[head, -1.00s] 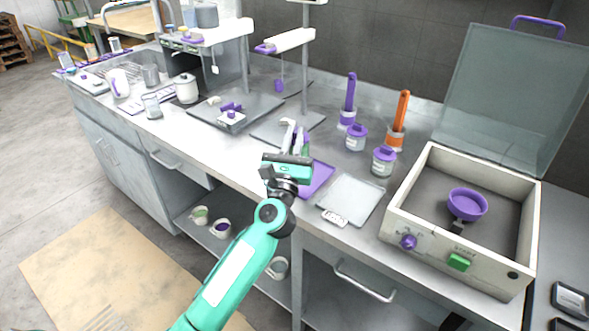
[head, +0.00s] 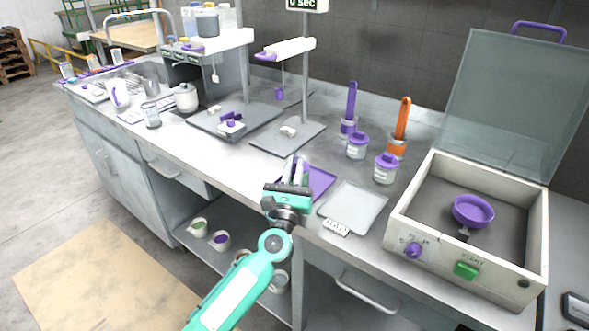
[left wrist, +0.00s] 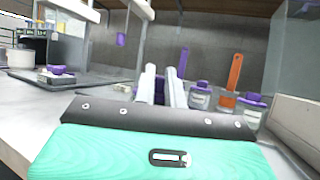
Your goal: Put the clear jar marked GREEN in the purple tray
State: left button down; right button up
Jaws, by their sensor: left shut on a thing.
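The purple tray (head: 321,181) lies flat near the bench's front edge, partly covered by my left gripper. My left gripper (head: 297,168) is above the tray's left part, its fingers pointing away from me. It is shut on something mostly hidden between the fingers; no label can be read. In the left wrist view the two pale fingers (left wrist: 163,86) stand close together. A cup with green inside (head: 198,227) stands on the lower shelf, beside one with purple inside (head: 220,240). No marking GREEN is legible. My right gripper is not in view.
A pale flat tray (head: 354,207) lies right of the purple one. Two purple-lidded jars (head: 357,146) (head: 386,169) and purple-handled (head: 351,104) and orange-handled brushes (head: 402,118) stand behind. An open-lidded box (head: 405,222) is at right. A grey plate (head: 275,143) lies behind left.

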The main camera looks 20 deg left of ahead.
pick_arm(q)
jog(key=c, duration=1.9)
grip_release()
jog(key=shift+f, duration=0.1)
jog(key=o, duration=0.4)
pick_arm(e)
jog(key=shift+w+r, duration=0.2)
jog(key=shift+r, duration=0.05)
